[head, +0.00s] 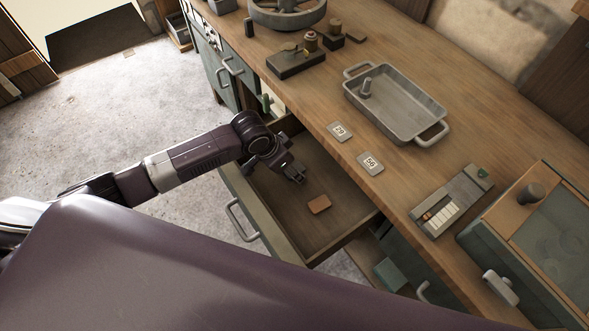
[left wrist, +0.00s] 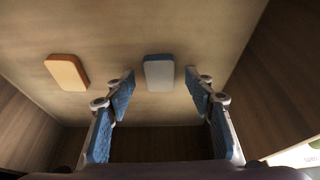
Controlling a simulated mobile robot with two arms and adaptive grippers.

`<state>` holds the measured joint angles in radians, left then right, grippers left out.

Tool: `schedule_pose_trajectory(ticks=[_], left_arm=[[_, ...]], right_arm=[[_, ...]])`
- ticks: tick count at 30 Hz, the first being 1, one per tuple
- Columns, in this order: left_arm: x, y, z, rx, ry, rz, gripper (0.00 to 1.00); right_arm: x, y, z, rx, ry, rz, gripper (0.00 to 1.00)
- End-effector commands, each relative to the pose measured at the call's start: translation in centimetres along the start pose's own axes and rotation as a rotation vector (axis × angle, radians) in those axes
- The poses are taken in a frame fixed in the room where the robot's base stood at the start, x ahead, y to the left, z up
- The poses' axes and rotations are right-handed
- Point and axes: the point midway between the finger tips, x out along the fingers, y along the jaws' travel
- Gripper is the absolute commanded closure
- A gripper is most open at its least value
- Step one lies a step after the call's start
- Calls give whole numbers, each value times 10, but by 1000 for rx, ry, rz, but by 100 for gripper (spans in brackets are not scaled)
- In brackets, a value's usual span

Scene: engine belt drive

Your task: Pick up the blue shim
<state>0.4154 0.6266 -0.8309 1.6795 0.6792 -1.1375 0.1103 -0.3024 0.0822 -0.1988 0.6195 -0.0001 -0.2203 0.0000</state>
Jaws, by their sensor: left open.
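The blue shim (left wrist: 158,73), a small pale grey-blue block with rounded corners, lies flat on the drawer floor in the left wrist view. It appears between and beyond the fingertips of my left gripper (left wrist: 161,88), which is open and empty. In the head view my left gripper (head: 291,174) reaches down into the open drawer (head: 280,205) and seems to hide the blue shim. An orange shim (left wrist: 67,72) lies apart to its left; in the head view this orange shim (head: 319,204) is right of the gripper. My right gripper is not in view.
The drawer walls (left wrist: 24,115) surround the gripper. On the bench above stand a metal tray (head: 398,125), number cards (head: 340,132) and (head: 370,163), a dark block (head: 296,63), and a grey holder (head: 452,201). A green-topped cabinet (head: 545,240) stands at right.

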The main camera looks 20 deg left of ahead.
Motion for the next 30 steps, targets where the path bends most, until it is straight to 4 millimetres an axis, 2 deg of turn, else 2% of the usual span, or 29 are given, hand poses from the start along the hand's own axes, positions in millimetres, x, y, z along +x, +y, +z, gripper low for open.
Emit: schedule_pose_trajectory(ticks=[3,10,23,30], left_arm=[[6,0,0,0,1,0,51],[6,0,0,1,1,-1,52],[6,0,0,1,0,-1,99],[6,0,-1,1,2,-1,100]], right_arm=[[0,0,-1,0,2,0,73],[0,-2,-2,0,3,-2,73],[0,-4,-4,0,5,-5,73],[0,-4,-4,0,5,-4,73]])
